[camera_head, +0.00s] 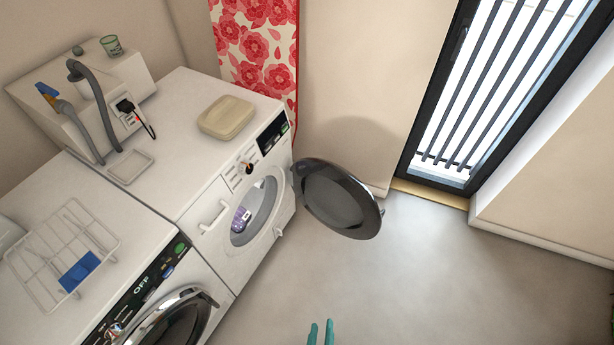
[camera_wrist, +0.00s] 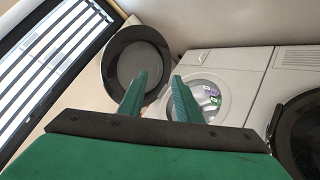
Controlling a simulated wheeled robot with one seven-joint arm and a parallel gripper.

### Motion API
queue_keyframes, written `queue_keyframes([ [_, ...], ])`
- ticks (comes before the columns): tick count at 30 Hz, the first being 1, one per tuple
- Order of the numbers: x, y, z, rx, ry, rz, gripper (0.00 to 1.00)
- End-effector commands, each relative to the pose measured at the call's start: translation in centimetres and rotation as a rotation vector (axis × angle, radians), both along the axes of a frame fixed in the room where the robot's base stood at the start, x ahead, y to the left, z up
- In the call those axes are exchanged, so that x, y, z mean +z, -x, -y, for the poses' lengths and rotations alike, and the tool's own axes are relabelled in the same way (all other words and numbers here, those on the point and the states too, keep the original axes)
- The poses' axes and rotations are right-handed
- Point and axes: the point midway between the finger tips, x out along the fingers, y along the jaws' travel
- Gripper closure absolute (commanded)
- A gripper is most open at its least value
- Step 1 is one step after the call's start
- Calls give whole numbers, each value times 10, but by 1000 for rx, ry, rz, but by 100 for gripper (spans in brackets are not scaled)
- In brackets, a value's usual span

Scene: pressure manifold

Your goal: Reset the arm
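My gripper (camera_head: 321,333) shows only as two teal fingertips at the bottom edge of the head view, above the grey floor. In the wrist view my gripper (camera_wrist: 160,95) has its two green fingers apart, with nothing between them. Beyond the fingers stands a white washing machine (camera_head: 243,215) with its round dark door (camera_head: 340,199) swung wide open. The door (camera_wrist: 136,66) also shows in the wrist view, behind the left finger. A small purple and white item (camera_head: 241,219) lies inside the drum. My gripper touches nothing that I can see.
A second white machine (camera_head: 55,240) stands at left, with a wire rack (camera_head: 62,245) and a blue block (camera_head: 79,271) on top. A beige case (camera_head: 227,117) lies on the first machine. A barred window (camera_head: 490,85) is at right. The floor (camera_head: 430,280) is clear.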

Motion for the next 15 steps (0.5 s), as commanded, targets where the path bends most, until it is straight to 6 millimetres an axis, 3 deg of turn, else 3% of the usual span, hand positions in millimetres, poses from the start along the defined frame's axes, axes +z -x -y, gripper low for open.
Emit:
queue_keyframes([
  [1, 21, 11, -7, -11, -39, 40, 69],
  [9, 147, 46, -31, -67, -295, 276, 69],
  [15, 216, 59, -41, -75, -447, 384, 69],
])
